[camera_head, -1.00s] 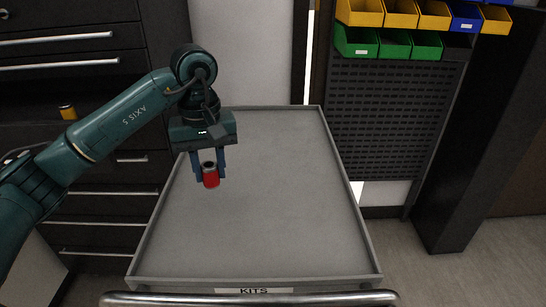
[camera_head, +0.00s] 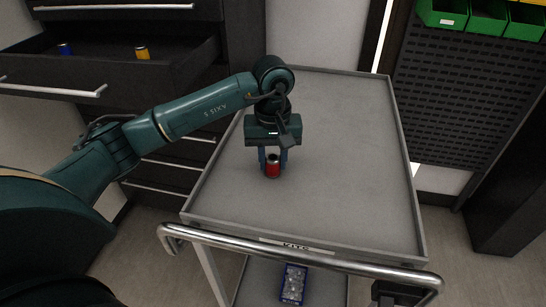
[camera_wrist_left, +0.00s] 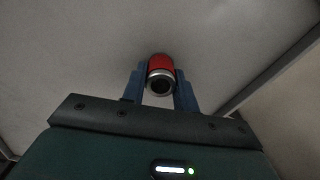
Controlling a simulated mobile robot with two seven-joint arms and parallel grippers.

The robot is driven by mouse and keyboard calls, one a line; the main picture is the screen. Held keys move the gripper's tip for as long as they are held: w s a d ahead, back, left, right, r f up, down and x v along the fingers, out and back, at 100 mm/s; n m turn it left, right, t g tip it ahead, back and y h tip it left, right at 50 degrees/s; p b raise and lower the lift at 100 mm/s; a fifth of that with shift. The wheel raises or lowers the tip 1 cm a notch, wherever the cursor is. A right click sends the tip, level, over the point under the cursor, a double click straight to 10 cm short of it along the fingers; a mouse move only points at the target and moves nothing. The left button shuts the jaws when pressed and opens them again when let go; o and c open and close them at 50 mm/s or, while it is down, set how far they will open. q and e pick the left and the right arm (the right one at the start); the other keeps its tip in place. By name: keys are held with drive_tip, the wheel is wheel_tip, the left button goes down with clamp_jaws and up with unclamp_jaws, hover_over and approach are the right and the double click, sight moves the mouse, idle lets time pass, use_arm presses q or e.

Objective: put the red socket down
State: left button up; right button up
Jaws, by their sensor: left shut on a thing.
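The red socket (camera_head: 273,170) is a small red cylinder with a dark metal ring and hole at its top end. My left gripper (camera_head: 272,160) is shut on it, with one blue finger on each side. It is over the left part of the grey top tray of the KITS cart (camera_head: 340,130). In the left wrist view the socket (camera_wrist_left: 160,70) sits between the fingertips of my left gripper (camera_wrist_left: 160,84), its ringed end towards the camera. I cannot tell whether its far end touches the tray. My right gripper does not show.
The tray has a raised rim and is otherwise bare. A metal handle (camera_head: 300,258) runs along its front. An open drawer (camera_head: 110,70) at left holds a blue (camera_head: 65,49) and a yellow socket (camera_head: 142,52).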

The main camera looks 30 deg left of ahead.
sight(273, 156)
use_arm(q)
drive_tip(key=shift+f, duration=0.2)
drive_tip(key=o, duration=1)
drive_tip(key=shift+r, duration=0.1)
wheel_tip(273, 156, up, 12)
drive_tip(key=shift+r, duration=0.15)
